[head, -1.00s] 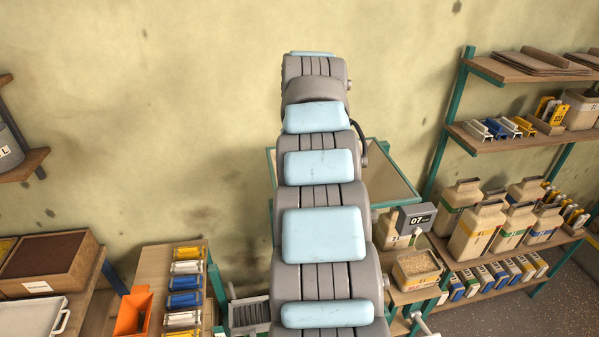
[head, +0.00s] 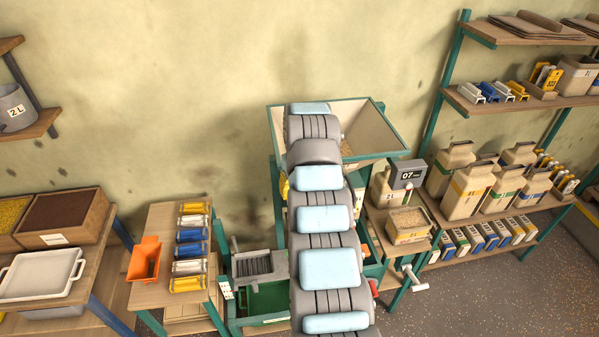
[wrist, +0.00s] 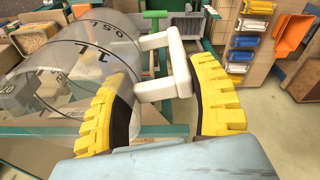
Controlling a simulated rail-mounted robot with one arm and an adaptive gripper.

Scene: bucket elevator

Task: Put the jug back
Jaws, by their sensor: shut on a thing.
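The jug (wrist: 70,65) is a clear cylinder with dark markings, including 1L, and a white handle (wrist: 170,50). It fills the left of the wrist view and lies on its side in that picture. My gripper (wrist: 158,80) has yellow ridged fingers on either side of the handle and is shut on it. In the head view, my gripper and this jug are hidden behind my arm.
A teal-rimmed hopper (head: 372,128) stands behind my arm.

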